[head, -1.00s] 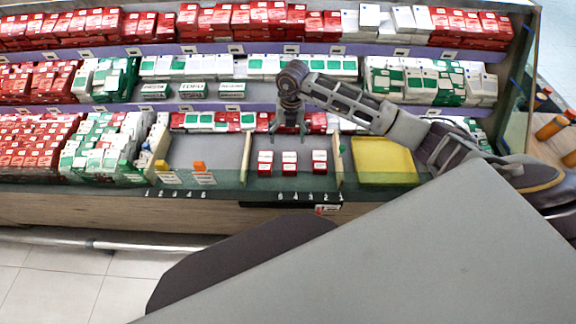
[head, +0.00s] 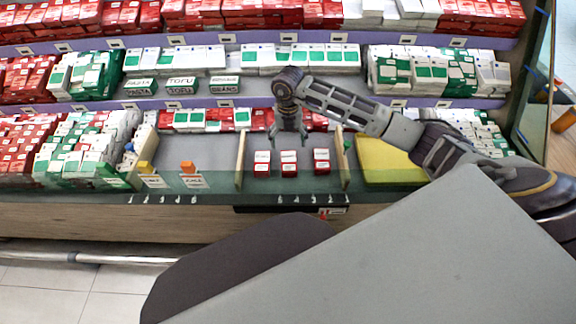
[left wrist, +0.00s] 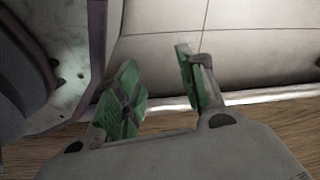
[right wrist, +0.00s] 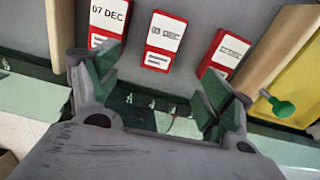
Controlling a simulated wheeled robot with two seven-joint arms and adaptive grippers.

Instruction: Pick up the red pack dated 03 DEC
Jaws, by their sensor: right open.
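Three red packs with white labels lie in a row in a grey bin. In the right wrist view the left pack (right wrist: 105,22) reads 07 DEC. The middle pack (right wrist: 161,42) seems to read 03 DEC, though its first digit is unclear. The right pack's (right wrist: 223,52) date is too blurred to read. They also show in the head view: left (head: 262,163), middle (head: 289,163), right (head: 321,161). My right gripper (head: 290,139) is open and empty above the row, in line with the middle pack; its fingers also show in the right wrist view (right wrist: 158,92). My left gripper (left wrist: 158,82) is open and empty.
Wooden dividers (head: 241,160) flank the bin, with a yellow panel (head: 388,160) to the right. A green glass front edge (head: 225,183) runs before it. Shelves of red, green and white boxes (head: 270,58) rise behind. Floor tiles lie beyond my left gripper.

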